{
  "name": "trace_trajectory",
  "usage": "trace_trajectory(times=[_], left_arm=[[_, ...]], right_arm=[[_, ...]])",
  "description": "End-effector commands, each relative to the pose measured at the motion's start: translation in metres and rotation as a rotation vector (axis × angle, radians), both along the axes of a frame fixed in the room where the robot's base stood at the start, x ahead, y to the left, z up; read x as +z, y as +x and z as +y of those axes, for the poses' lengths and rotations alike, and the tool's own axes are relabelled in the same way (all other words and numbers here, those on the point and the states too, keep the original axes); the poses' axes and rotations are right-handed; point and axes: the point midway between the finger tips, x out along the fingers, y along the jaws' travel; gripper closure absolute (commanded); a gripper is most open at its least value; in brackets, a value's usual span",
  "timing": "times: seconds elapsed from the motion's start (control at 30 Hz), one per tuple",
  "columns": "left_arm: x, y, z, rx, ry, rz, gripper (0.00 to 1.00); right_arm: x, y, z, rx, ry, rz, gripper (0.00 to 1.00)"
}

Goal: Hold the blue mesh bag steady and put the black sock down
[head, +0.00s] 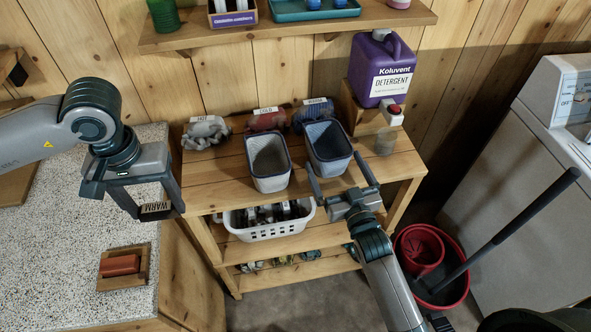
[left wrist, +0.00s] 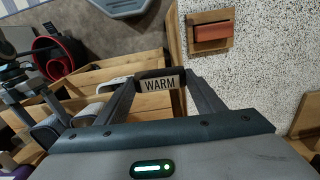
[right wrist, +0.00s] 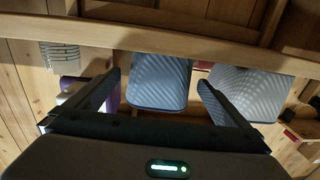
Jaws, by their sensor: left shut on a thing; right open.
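The blue mesh bag (head: 328,143) stands upright and open-topped on the wooden bench; it also shows in the right wrist view (right wrist: 159,82). My right gripper (head: 334,163) is open in front of it, one finger towards each side, with gaps to the bag in the right wrist view. My left gripper (head: 161,211) is over the speckled counter's edge, shut on a small block labelled WARM (left wrist: 160,84), with a dark strip along its top. I cannot tell whether that strip is cloth. No black sock can be made out for certain.
A grey mesh bag (head: 268,162) stands left of the blue one. Grey, red and blue bundles with labels lie behind. A white basket (head: 270,231) of dark and pale cloth sits below. Purple detergent (head: 380,70) stands at right. A red bucket (head: 420,250) is on the floor.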

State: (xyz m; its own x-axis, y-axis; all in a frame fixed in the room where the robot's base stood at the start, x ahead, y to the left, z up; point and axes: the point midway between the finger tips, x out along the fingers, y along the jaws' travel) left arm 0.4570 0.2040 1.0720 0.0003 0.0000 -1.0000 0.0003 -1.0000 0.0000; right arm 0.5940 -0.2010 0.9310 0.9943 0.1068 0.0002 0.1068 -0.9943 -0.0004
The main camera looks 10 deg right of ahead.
Motion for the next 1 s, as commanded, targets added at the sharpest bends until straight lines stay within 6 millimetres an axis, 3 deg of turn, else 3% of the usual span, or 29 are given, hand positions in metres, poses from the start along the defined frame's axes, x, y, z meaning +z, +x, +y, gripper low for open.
trace_trajectory(times=[0.2, 0.4, 0.87, 0.9, 1.0], left_arm=[[0.012, 0.0, 0.0, 0.0, 0.0, 0.0, 0.6], [0.017, 0.0, 0.0, 0.0, 0.0, 0.0, 0.6], [0.018, 0.0, 0.0, 0.0, 0.0, 0.0, 0.6], [0.018, 0.0, 0.0, 0.0, 0.0, 0.0, 0.6], [0.018, 0.0, 0.0, 0.0, 0.0, 0.0, 0.6]], right_arm=[[0.003, 0.036, 0.004, 0.0, 0.0, -0.001, 0.0], [0.002, 0.059, 0.006, 0.0, 0.0, 0.0, 0.0], [0.0, 0.068, 0.008, 0.0, 0.0, 0.0, 0.0], [0.0, 0.068, 0.008, 0.0, 0.0, 0.0, 0.02], [0.0, 0.068, 0.007, 0.0, 0.0, 0.0, 0.26]])
